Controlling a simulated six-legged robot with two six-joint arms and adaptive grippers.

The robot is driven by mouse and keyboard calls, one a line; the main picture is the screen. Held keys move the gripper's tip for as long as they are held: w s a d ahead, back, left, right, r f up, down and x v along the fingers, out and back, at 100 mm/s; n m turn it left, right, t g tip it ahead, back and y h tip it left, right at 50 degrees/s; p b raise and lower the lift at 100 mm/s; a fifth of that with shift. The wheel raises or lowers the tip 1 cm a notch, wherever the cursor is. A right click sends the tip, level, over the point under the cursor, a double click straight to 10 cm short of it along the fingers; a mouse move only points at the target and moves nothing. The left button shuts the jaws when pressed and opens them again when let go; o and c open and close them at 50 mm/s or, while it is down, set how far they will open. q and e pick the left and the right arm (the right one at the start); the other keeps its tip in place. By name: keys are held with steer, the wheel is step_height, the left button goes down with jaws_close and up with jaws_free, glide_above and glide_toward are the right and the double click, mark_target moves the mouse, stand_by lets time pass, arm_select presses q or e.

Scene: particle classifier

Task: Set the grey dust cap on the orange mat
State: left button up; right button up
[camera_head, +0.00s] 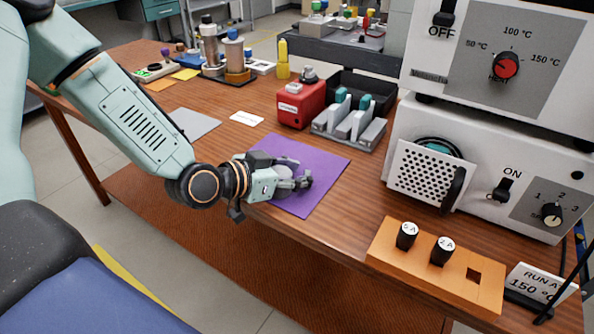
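My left gripper (300,183) reaches in from the left, low over the purple mat (318,167). A light grey rounded shape (283,171), which may be the grey dust cap, shows at its fingers. The fingers and this shape are alike in colour, so I cannot tell whether the gripper is shut on it or open around it. The small orange mat (159,85) lies flat towards the back left of the table, well away from the gripper, with nothing seen on it. My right gripper is not in view.
A grey mat (195,123) and white card (247,118) lie behind my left arm. A yellow mat (186,74) lies beside the orange one. A red box (300,103), a slotted grey rack (349,130) and a white machine (480,150) stand to the right.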

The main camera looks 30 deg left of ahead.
mark_target(284, 170)
arm_select(q)
steer(key=shift+o, duration=1.4)
steer(key=shift+s, duration=0.1)
steer(key=shift+o, duration=0.6)
steer(key=shift+a+r+p, duration=0.1)
steer(key=shift+r+p, duration=0.2)
steer(key=p+v, duration=0.2)
steer(key=v, duration=0.1)
steer(key=shift+p, duration=0.35)
steer(key=p+v, duration=0.7)
steer(key=p, duration=0.2)
steer(key=shift+r+p, duration=0.2)
steer(key=shift+p, duration=0.15)
steer(key=shift+p+v, duration=0.8)
steer(key=shift+p, duration=0.1)
